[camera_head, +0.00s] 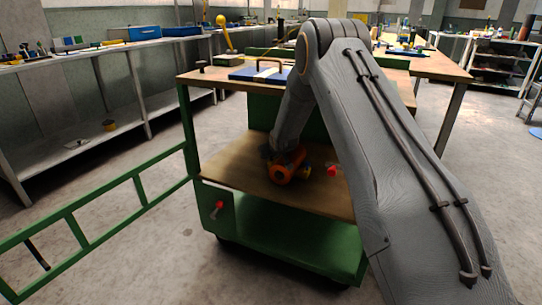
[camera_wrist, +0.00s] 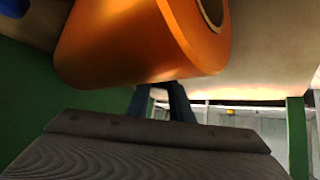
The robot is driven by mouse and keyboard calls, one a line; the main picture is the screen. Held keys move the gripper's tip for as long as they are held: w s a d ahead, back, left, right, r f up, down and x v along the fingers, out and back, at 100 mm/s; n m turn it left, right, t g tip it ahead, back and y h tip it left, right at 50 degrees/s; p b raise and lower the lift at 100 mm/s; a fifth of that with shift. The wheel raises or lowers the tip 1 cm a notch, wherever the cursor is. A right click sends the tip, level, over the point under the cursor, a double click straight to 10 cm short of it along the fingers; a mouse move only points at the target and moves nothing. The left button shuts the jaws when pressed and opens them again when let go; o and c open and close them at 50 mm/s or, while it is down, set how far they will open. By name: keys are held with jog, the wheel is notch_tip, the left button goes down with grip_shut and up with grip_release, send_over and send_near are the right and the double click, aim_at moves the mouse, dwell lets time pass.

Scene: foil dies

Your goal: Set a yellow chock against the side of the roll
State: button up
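The orange roll (camera_head: 287,166) lies on its side on the wooden middle shelf of a green cart. It fills the top of the wrist view (camera_wrist: 140,45), very close to the camera. A small yellow thing (camera_head: 307,169), perhaps a chock, shows just right of the roll; its shape is too small to tell. My gripper (camera_head: 268,151) is low over the shelf at the roll's far left side, mostly hidden in the head view. In the wrist view its two dark fingers (camera_wrist: 160,94) stand apart with a pale gap between them. Their tips are partly hidden by the roll.
A red thing (camera_head: 333,171) lies on the shelf (camera_head: 235,178) right of the roll, beside my arm. The cart's top board (camera_head: 215,78) overhangs the shelf and carries a blue item (camera_head: 258,74). Green posts bound the shelf. My arm hides its right part.

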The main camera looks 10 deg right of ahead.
jog(key=shift+o, duration=0.4)
jog(key=shift+a, duration=0.15)
jog(key=shift+s+r, duration=0.15)
jog(key=shift+r, duration=0.1)
jog(key=p+v, duration=0.2)
jog(key=v, duration=0.9)
jog(key=shift+s+r+p, duration=0.15)
jog(key=shift+s+p, duration=0.1)
jog(key=shift+p, duration=0.15)
jog(key=s+a+r+n+g, duration=0.1)
jog(key=s+a+r+g, duration=0.35)
jog(key=s, duration=0.75)
jog(key=s+a+r+g, duration=0.1)
jog(key=s+a+r, duration=0.55)
jog(key=s, duration=0.65)
jog(key=s+a+r+n+g, duration=0.1)
jog(key=s+g, duration=0.3)
jog(key=s, duration=2.3)
jog(key=shift+s+a+r, duration=0.25)
jog(key=shift+r, duration=0.2)
